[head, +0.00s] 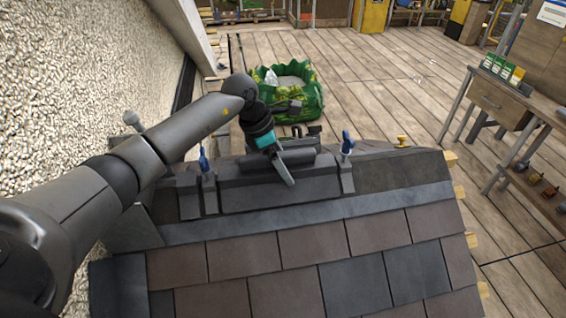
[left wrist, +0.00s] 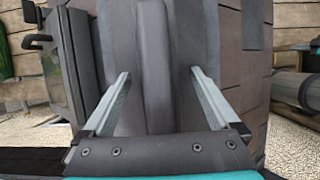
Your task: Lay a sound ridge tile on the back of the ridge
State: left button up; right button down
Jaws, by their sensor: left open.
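A dark grey ridge tile (head: 262,193) with a raised rib along its top lies on the ridge of the small roof (head: 330,240). The rib (left wrist: 153,60) also shows in the left wrist view, between my two fingers. My left gripper (head: 284,166) is open over this tile. In the left wrist view, the left gripper (left wrist: 160,72) has one finger on each side of the rib, with gaps to it. Blue-topped clamps stand at the tile's left end (head: 204,165) and right end (head: 347,146).
A green bag (head: 272,109) stands on the plank floor behind the roof. A brass-coloured knob (head: 402,141) sits near the ridge's right end. A workbench (head: 500,100) stands at right. Floor between bag and bench is clear.

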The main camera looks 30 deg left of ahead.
pick_arm(q)
jog(key=b+v, duration=0.1)
jog(key=v, duration=1.1)
